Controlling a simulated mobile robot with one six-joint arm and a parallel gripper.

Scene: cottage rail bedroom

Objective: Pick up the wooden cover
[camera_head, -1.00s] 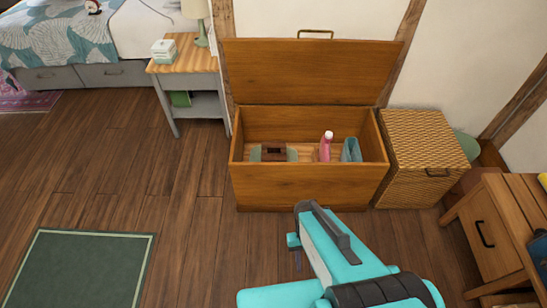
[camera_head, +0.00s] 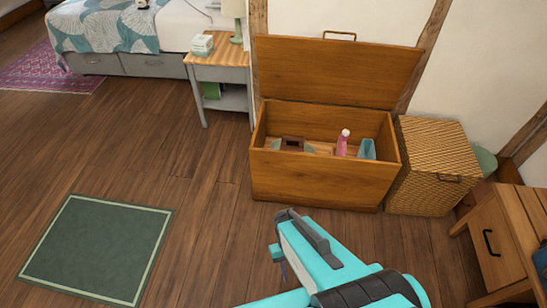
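An open wooden chest (camera_head: 322,181) stands against the wall, its wooden lid (camera_head: 340,72) raised and leaning back, with a metal handle (camera_head: 340,35) on its top edge. Inside, on the left of the chest floor, lies a small dark-brown wooden piece (camera_head: 292,144) with a dark opening; it may be the wooden cover, but it is small and partly hidden by the chest's front wall. Greenish-grey bits show at its sides. My turquoise arm reaches up from the bottom edge and ends in front of the chest, apart from it.
A pink bottle (camera_head: 342,143) and a blue-teal item (camera_head: 367,149) are also in the chest. A wicker hamper (camera_head: 432,163) stands close on its right, a wooden desk (camera_head: 500,247) at far right, a nightstand (camera_head: 218,72) at left. Floor around the green rug (camera_head: 98,247) is clear.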

